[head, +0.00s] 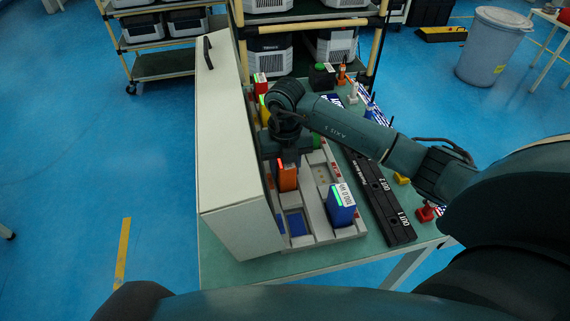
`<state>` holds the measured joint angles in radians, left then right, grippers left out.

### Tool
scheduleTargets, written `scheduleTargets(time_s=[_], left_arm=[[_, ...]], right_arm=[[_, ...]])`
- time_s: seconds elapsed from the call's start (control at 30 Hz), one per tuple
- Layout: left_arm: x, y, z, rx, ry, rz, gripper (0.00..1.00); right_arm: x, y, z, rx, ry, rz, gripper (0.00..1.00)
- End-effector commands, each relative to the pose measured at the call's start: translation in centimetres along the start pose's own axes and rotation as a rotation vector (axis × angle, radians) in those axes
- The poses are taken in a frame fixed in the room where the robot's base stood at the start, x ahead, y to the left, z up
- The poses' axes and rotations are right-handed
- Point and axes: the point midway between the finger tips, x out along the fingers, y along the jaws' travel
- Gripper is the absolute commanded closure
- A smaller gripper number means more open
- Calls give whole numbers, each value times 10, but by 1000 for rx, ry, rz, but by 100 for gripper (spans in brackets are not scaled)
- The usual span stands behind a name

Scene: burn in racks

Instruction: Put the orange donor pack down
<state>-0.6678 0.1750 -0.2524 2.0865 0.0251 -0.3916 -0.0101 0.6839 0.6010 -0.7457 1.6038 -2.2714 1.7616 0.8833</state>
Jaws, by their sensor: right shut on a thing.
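The orange donor pack (287,178) is upright at the left side of the grey rack (322,236), beside the open cabinet-like panel. My right gripper (284,158) is over its top and shut on it. The arm hides part of the rack behind. I cannot tell whether the pack's bottom touches the rack. My left gripper is not in view.
A blue pack (341,207) with a green-edged label stands in the rack to the right of the orange one. A blue slot (296,224) lies in front of it. A tall pale panel (230,150) borders the rack's left. A black strip (382,200) lies right.

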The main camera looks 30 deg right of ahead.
Motion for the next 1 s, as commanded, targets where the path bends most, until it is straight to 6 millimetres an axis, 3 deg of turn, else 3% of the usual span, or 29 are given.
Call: scheduleTargets(time_s=[0.33,0.37,0.6,0.83,1.0], left_arm=[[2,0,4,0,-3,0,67],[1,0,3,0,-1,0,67],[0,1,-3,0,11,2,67],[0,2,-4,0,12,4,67],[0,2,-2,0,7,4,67]], right_arm=[[3,1,1,-1,-5,3,100],[3,0,1,-1,-2,1,62],[2,0,0,-1,-2,1,43],[2,0,0,-1,-2,1,42],[-11,0,2,-1,-6,2,42]])
